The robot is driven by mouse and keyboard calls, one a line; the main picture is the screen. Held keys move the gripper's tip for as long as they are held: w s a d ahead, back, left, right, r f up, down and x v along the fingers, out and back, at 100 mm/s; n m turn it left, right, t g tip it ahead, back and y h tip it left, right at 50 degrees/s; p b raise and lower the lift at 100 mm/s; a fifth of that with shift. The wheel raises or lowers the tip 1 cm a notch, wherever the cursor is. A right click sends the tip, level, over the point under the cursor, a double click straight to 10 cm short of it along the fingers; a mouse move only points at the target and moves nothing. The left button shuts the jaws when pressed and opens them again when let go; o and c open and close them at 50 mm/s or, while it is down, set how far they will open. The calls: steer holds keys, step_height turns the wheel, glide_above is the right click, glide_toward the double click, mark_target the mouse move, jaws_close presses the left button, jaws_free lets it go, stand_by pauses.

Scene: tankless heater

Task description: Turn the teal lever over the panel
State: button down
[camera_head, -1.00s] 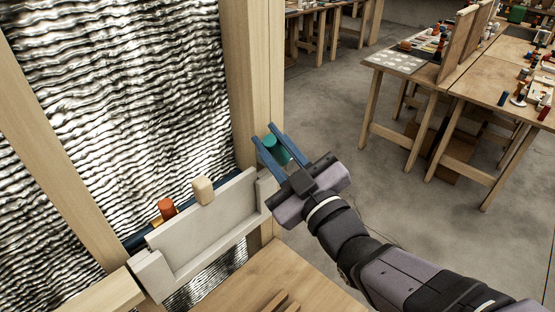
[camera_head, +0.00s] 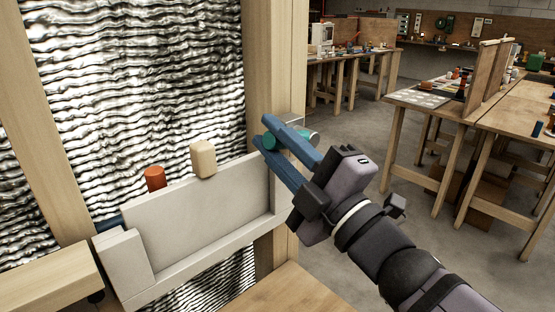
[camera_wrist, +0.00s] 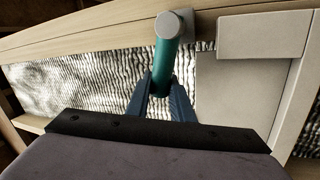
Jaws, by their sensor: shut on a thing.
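The teal lever (camera_head: 271,141) is at the right end of the pale grey panel (camera_head: 205,212), by the wooden post. My gripper (camera_head: 263,134) has its two blue fingers on either side of the lever, shut on it. In the wrist view the teal lever (camera_wrist: 162,68) runs between the fingers up to a round grey end (camera_wrist: 174,24). The fingers hide part of the lever in the head view. The panel (camera_wrist: 232,90) shows to the right of the lever in the wrist view.
An orange knob (camera_head: 155,178) and a cream knob (camera_head: 203,158) stand behind the panel's top edge. A wooden post (camera_head: 276,70) rises close behind my gripper. A wooden surface (camera_head: 275,295) lies below. Workbenches (camera_head: 430,100) stand farther off across open floor.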

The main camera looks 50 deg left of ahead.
steer(key=shift+s+f+n+g+b, duration=0.1)
steer(key=shift+f+n+g+b, duration=0.45)
steer(key=shift+n+b, duration=0.55)
steer(key=shift+s+f+n+g+b, duration=0.1)
steer(key=shift+f+n+g+b, duration=0.4)
steer(key=shift+n+b, duration=0.55)
steer(key=shift+f, duration=0.1)
steer(key=c, duration=1.5)
jaws_free()
steer(key=shift+c, duration=0.2)
steer(key=v, duration=0.7)
steer(key=shift+d+b, duration=0.15)
steer(key=shift+b, duration=0.25)
steer(key=shift+f, duration=0.1)
